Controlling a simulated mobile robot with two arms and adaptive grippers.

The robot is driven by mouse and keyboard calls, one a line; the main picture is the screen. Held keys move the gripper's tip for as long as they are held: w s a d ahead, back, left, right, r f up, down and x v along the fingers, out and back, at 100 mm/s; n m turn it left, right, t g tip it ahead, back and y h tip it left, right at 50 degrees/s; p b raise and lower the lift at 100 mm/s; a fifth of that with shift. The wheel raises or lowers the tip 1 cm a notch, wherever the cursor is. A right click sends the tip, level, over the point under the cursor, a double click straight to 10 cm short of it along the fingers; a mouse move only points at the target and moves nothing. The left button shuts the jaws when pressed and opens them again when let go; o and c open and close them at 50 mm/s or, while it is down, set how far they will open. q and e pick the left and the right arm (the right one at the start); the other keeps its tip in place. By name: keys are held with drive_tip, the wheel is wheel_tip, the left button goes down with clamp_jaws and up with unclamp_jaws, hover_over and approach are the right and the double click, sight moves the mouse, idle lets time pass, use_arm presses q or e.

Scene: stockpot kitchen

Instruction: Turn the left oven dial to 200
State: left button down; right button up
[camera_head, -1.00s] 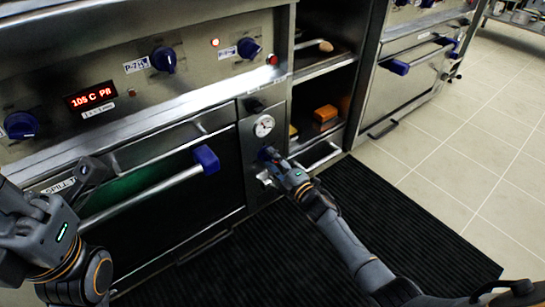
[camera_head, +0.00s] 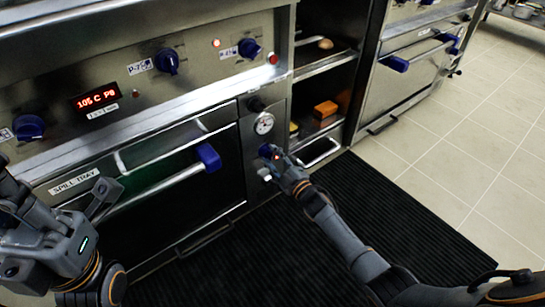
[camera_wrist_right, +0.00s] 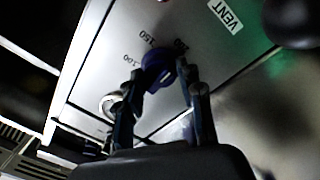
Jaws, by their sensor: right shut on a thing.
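A blue oven dial (camera_wrist_right: 158,65) sits on a steel panel in the right wrist view, with printed marks around it; 100 and 150 are legible, a further mark is partly hidden. In the head view the dial (camera_head: 265,150) is below a round white gauge, largely covered by my right gripper (camera_head: 277,157). The fingers of my right gripper (camera_wrist_right: 160,92) are on both sides of the dial, shut on it. The dial's exact pointer position is hard to read. My left gripper (camera_head: 103,197) is in front of the oven door at the left; its finger opening is unclear.
The oven door handle (camera_head: 165,187) with a blue end runs left of the dial. A round gauge (camera_head: 264,123) sits above it. Several blue knobs and a red display (camera_head: 98,101) line the upper panel. Open shelves (camera_head: 325,125) stand to the right. A black mat (camera_head: 390,205) covers the floor.

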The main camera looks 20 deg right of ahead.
drive_tip(key=o, duration=1.2)
drive_tip(key=shift+c, duration=0.2)
drive_tip(key=v, duration=1.2)
